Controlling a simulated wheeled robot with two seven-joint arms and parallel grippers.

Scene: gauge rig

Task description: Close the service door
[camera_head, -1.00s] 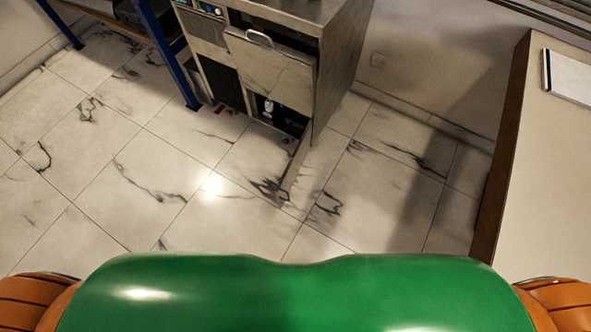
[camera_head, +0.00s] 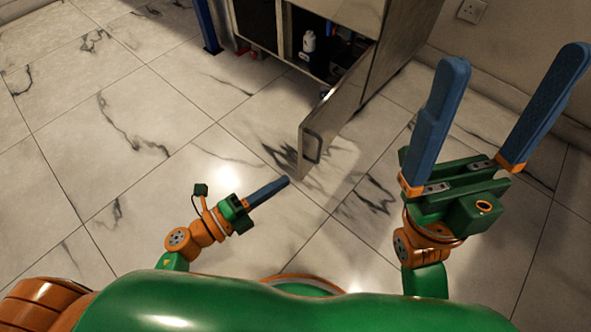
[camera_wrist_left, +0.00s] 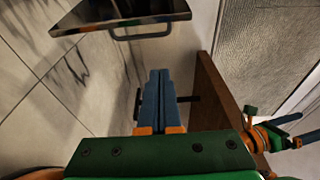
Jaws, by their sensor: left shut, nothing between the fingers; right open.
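The service door (camera_head: 342,108) stands swung open from the metal cabinet (camera_head: 412,38), edge toward me, with a bar handle (camera_head: 312,147) near its free end. In the left wrist view the door (camera_wrist_left: 125,14) is at the top, with its handle (camera_wrist_left: 142,35) below the panel's edge. My left gripper (camera_head: 287,181) is shut and empty, apart from the door, just in front of and below its free end in the head view. Its closed fingers (camera_wrist_left: 158,74) point toward the handle in the wrist view. My right gripper (camera_head: 515,58) is open and empty, right of the door.
The cabinet's lower opening is exposed, with a white bottle (camera_head: 308,43) inside. A blue post (camera_head: 207,28) stands left of the cabinet. A brown panel (camera_wrist_left: 217,95) is on the right in the left wrist view. The marble-tiled floor (camera_head: 110,130) at left is clear.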

